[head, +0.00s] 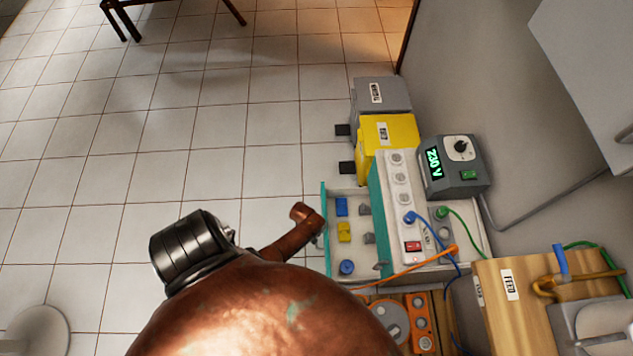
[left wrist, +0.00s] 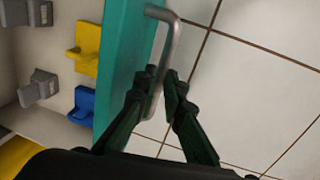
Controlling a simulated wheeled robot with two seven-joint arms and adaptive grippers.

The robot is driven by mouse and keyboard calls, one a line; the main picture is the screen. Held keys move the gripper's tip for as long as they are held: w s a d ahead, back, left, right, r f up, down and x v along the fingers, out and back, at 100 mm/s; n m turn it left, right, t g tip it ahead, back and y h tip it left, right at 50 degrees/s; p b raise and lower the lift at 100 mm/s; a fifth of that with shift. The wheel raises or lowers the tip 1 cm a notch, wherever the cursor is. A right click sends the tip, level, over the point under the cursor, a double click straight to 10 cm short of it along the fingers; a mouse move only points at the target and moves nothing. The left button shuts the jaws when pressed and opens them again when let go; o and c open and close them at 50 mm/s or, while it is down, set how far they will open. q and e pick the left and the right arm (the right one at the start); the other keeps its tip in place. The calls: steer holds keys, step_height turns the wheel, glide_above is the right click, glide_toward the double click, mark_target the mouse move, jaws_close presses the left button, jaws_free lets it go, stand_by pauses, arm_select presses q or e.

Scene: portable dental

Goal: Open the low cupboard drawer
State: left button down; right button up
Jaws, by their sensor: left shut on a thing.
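The low cupboard (head: 376,199) has a teal front edge and stands against the wall. Its drawer, with a teal front (head: 323,200), is pulled out to the left, showing its inside. Blue, yellow and grey pieces sit in it, also seen in the left wrist view. The grey bar handle (left wrist: 170,50) stands off the teal drawer front (left wrist: 124,55). My left gripper (left wrist: 155,84) has its dark fingers on both sides of the handle and is shut on it. In the head view the gripper itself cannot be made out. My right gripper is not in view.
A white socket strip (head: 401,185) with plugged cables lies on the cupboard. A yellow box (head: 388,131) and a grey box (head: 380,95) stand behind it, a voltage unit (head: 455,165) beside it. Tiled floor (head: 180,150) left is clear.

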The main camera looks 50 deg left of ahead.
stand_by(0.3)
arm_select(q)
steer(key=c, duration=2)
jaws_free()
steer(key=r, duration=0.4)
steer(key=s+a+r, duration=0.1)
steer(key=r, duration=0.3)
steer(key=s+r, duration=0.1)
steer(key=r, duration=0.2)
steer(key=shift+a+r, duration=0.15)
steer(key=shift+r, duration=0.25)
